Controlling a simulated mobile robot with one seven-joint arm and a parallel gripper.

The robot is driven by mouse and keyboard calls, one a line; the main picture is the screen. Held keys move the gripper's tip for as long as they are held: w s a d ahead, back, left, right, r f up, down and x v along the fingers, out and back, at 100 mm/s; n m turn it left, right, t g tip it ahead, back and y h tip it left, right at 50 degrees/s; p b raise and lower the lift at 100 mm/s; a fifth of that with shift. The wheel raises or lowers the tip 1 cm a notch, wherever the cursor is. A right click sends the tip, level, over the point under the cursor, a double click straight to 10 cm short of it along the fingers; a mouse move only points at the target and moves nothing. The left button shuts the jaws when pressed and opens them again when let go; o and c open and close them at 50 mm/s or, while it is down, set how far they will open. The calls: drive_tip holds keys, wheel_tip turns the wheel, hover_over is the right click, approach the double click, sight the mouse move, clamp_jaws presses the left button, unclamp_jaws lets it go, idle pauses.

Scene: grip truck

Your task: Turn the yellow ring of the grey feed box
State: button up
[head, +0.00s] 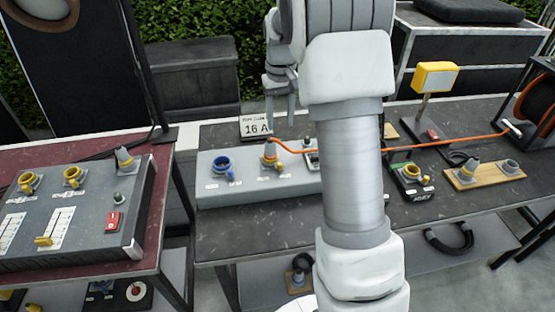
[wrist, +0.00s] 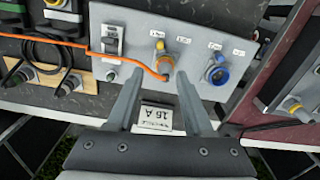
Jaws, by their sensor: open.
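The light grey feed box (head: 215,187) lies on the dark middle table. On it stands a grey plug with a yellow ring (head: 270,160) and an orange cable. In the wrist view, the yellow ring (wrist: 164,65) is just beyond and between my fingertips, with the feed box (wrist: 190,50) behind it. My gripper (head: 280,124) is open and empty, above and behind the plug in the head view. In the wrist view, the fingers of my gripper (wrist: 160,85) are spread and apart from the plug. My arm hides the right end of the box in the head view.
A blue socket (head: 222,166) sits left of the plug on the box. A "16 A" sign (head: 256,127) stands behind the box. The orange cable (head: 450,143) runs right to a reel (head: 540,105). A darker panel (head: 80,200) with yellow sockets lies on the left table.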

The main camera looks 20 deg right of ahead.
sight(280, 163)
wheel_tip(280, 163, down, 15)
drive_tip(key=shift+f, duration=0.2)
idle(0.3)
clamp_jaws()
